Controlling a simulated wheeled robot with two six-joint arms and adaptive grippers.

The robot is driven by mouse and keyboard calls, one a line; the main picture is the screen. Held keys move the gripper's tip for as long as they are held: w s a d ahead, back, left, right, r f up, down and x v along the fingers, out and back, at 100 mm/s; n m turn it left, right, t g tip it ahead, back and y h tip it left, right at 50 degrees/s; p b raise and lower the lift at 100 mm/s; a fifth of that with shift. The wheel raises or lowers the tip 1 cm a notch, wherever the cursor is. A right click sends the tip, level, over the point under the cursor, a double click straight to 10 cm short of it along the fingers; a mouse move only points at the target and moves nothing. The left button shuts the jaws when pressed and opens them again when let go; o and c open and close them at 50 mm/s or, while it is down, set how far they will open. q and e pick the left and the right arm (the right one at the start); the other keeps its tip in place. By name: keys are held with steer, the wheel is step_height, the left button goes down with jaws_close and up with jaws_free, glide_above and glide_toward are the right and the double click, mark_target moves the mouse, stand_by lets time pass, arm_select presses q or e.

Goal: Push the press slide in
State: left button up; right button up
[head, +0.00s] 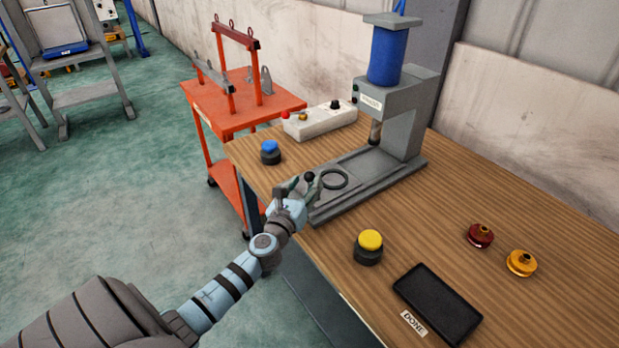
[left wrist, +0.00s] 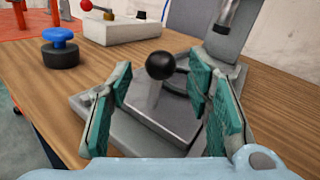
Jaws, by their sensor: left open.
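The grey press (head: 405,105) with a blue cylinder stands at the back of the wooden table. Its slide (head: 340,193) lies along the base, with a dark ring (head: 334,179) on it, in front of the ram rather than under it. A black ball knob (left wrist: 160,66) stands at the slide's near end; it also shows in the head view (head: 309,176). My left gripper (head: 306,185) is open at the knob, with its green-padded fingers (left wrist: 160,85) on either side. In the wrist view gaps show between the knob and both fingers. My right gripper is out of view.
A blue button (head: 269,152) and a white control box (head: 320,121) stand left of the press. A yellow button (head: 369,247), a black DONE tray (head: 437,303), a red part (head: 479,236) and a gold part (head: 521,262) lie to the right. An orange cart (head: 225,95) stands behind.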

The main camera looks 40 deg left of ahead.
mark_target(307, 181)
arm_select(q)
steer(key=x, duration=0.3)
steer(key=shift+w, duration=0.15)
steer(key=shift+c, duration=0.2)
jaws_close()
